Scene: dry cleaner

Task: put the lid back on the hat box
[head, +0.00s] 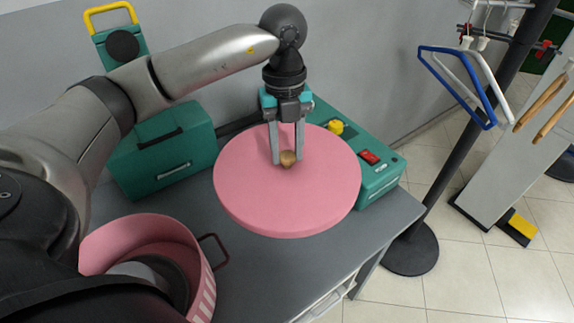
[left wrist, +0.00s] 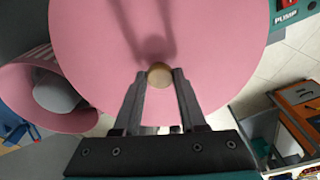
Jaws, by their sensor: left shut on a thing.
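The round pink lid (head: 245,190) is in the middle of the head view, over the grey table, with a small gold-brown knob (head: 288,158) at its centre. My left gripper (head: 287,160) comes down from above and is shut on the knob. The left wrist view also shows the lid (left wrist: 210,40) and the knob (left wrist: 159,75) between the fingertips. I cannot tell whether the lid is raised or resting on something. The open pink hat box (head: 100,243) stands at the lower left with a grey hat (head: 140,270) inside, partly hidden by my arm. My right gripper is not seen.
A green case (head: 160,165) stands behind on the left of the table (head: 245,270). A green machine (head: 378,180) with a red switch and yellow knob is partly behind the lid. A dark pole with hangers (head: 460,85) stands right of the table.

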